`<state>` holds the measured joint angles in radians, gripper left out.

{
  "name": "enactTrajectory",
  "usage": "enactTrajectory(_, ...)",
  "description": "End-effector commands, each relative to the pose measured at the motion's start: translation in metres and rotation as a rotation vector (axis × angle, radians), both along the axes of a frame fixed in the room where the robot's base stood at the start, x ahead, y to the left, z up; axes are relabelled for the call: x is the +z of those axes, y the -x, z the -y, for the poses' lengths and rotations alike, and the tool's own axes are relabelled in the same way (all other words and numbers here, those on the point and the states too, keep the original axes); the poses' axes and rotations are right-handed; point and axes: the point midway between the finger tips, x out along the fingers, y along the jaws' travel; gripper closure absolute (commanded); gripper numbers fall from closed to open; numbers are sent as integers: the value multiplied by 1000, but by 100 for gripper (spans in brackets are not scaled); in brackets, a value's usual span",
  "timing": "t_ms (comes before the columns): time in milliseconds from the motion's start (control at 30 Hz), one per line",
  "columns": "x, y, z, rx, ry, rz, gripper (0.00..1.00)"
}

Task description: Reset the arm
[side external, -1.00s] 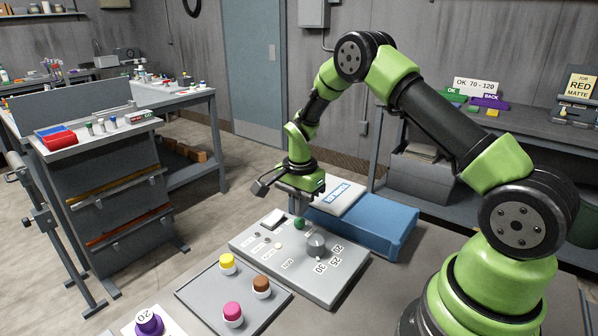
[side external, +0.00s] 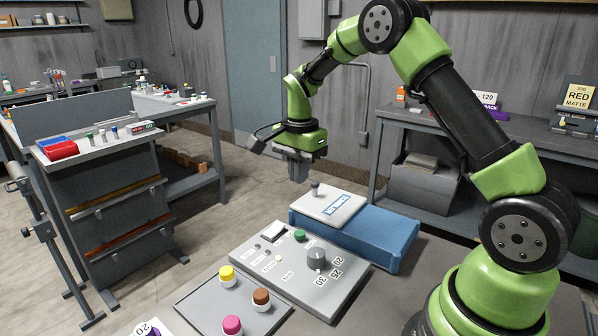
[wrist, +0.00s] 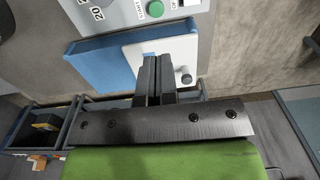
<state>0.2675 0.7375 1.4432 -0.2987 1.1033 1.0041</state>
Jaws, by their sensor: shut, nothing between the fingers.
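My green arm holds its gripper (side external: 297,172) in the air above the far side of the grey control panel (side external: 262,268), pointing down. The gripper is shut and empty, and it touches nothing. In the wrist view its two dark fingers (wrist: 152,68) lie together, in front of the blue box with the white lid. The panel carries a green button (side external: 300,235) and a grey dial (side external: 316,258) with numbers beside it. The green button also shows at the top of the wrist view (wrist: 155,9).
A blue box (side external: 385,243) with a white lid (side external: 345,207) stands behind the panel. A grey tray (side external: 200,299) with yellow, brown and pink-topped jars sits in front. A rack bench (side external: 112,210) stands at left, a back bench (side external: 430,122) at right. Air around the gripper is clear.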

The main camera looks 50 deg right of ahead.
Motion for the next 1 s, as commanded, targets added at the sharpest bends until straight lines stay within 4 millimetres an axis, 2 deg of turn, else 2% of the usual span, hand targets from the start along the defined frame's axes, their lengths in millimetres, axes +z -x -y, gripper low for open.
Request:
enactTrajectory(300,3,0,-1,8,0,6,100)
enactTrajectory(367,10,2,-4,30,1,19,100)
enactTrajectory(467,35,10,-16,111,3,63,100)
enactTrajectory(567,69,26,-33,238,11,133,100)
enactTrajectory(700,112,60,-60,442,31,239,100)
enactTrajectory(833,139,98,-82,626,62,338,100)
enactTrajectory(1000,156,151,-105,861,121,467,100)
